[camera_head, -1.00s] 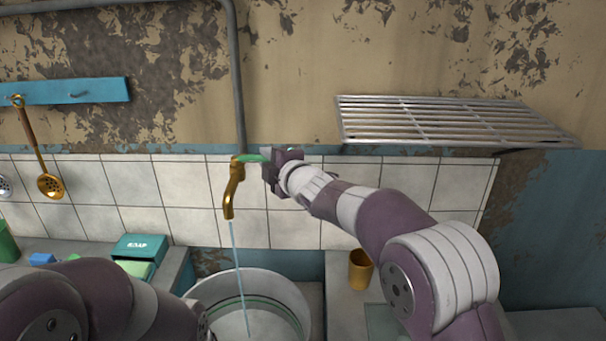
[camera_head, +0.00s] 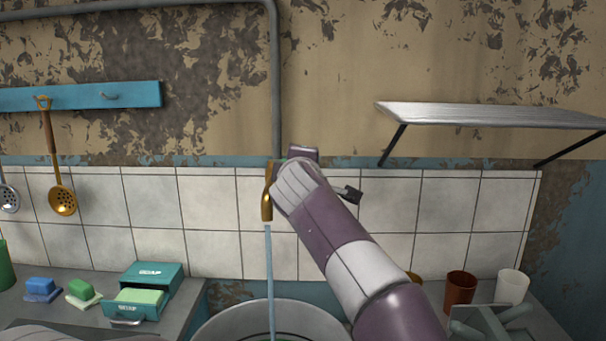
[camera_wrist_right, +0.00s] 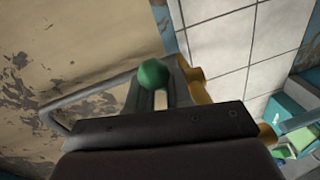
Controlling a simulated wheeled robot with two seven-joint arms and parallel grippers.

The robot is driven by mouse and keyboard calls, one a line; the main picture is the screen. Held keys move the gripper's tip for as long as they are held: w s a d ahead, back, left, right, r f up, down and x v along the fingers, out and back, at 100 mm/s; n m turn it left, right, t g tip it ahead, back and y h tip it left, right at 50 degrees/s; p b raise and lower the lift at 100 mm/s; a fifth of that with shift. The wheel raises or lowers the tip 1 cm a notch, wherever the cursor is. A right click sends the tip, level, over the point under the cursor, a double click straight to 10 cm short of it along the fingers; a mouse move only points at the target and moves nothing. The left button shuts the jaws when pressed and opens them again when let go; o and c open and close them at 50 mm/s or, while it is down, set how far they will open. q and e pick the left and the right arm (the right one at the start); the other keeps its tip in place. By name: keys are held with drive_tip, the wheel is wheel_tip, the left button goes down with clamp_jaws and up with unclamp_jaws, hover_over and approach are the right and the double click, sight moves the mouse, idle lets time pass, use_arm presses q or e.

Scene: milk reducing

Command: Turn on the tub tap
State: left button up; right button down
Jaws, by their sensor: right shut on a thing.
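The brass tap (camera_head: 267,200) is on the tiled wall, with its spout pointing down. A stream of water (camera_head: 270,275) runs from it into the round metal tub (camera_head: 225,322) below. My right gripper (camera_head: 301,155) is at the top of the tap, largely covered by my own wrist in the head view. In the right wrist view, the green-knobbed tap handle (camera_wrist_right: 154,73) lies at the right gripper (camera_wrist_right: 155,100), which is shut on it. Part of the brass tap body (camera_wrist_right: 200,88) shows beside it.
A metal shelf (camera_head: 480,114) juts from the wall at right. Cups (camera_head: 460,287) stand on the right counter. A gold skimmer (camera_head: 62,198) hangs from a blue rack (camera_head: 135,96).

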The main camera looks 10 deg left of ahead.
drive_tip(key=shift+s+a+f+h, duration=0.15)
drive_tip(key=shift+f+h, duration=0.05)
drive_tip(key=shift+h, duration=0.1)
use_arm(q)
drive_tip(key=shift+f, duration=0.1)
use_arm(e)
drive_tip(key=c, duration=1.1)
unclamp_jaws()
drive_tip(key=shift+c, duration=0.2)
drive_tip(key=shift+r, duration=0.1)
use_arm(q)
wheel_tip(320, 180, down, 3)
drive_tip(key=b, duration=0.3)
drive_tip(key=shift+f, duration=0.1)
wheel_tip(320, 180, down, 2)
drive_tip(key=shift+b, duration=1.2)
use_arm(e)
drive_tip(key=v, duration=1.2)
drive_tip(key=shift+s, duration=0.4)
